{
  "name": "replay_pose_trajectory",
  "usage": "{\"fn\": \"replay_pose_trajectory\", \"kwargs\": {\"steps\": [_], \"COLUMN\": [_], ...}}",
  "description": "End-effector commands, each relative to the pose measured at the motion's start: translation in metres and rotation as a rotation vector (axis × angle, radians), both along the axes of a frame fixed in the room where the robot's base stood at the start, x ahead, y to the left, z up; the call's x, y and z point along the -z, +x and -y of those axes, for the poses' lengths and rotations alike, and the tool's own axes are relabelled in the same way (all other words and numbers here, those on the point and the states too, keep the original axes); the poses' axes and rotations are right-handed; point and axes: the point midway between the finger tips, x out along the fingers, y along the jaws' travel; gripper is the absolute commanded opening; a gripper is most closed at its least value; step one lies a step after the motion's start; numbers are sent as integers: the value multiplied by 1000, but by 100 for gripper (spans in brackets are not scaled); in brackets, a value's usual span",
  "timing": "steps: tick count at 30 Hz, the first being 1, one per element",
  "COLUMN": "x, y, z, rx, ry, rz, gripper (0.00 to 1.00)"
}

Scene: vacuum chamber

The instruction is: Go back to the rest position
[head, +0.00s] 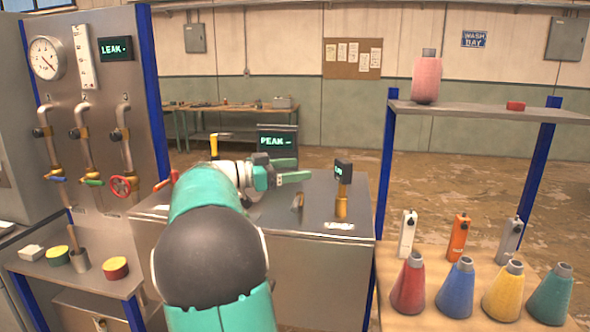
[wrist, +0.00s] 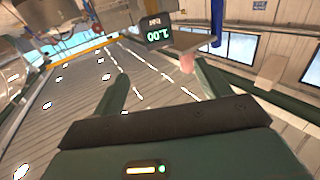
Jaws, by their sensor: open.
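My gripper (head: 291,172) is at the end of my teal arm, above the metal bench-like chamber top in the middle of the head view. It points to the right. In the wrist view its two green fingers (wrist: 162,88) stand wide apart, and nothing shows between them but the distant room. The gripper is open and empty. A small dark display on a brass post (head: 341,208) stands just right of the fingertips, apart from them. My arm hides part of the metal top (head: 320,262).
A valve panel (head: 95,100) with a gauge and a red handwheel (head: 122,187) stands at the left. A dark screen (head: 277,141) stands behind the gripper. At right, a shelf (head: 475,112) holds a pink flask (head: 427,80); several coloured flasks stand on the table below.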

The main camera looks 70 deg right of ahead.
Motion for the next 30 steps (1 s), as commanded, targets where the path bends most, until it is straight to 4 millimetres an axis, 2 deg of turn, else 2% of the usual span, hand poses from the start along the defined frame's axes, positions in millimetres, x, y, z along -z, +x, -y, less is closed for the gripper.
{"fn": "replay_pose_trajectory", "kwargs": {"steps": [12, 14, 17, 20, 23, 29, 30], "x": [0, 2, 11, 28, 51, 97, 105], "y": [1, 3, 13, 28, 45, 72, 74], "z": [-1, -7, -29, -69, -121, -238, -263], "rx": [-4, -19, -80, -202, -378, -808, -903], "ry": [8, 38, 161, 366, 596, 974, 1033], "rz": [1, 4, 15, 18, 1, -90, -114], "gripper": [76, 76, 76, 76, 76, 76, 76]}}
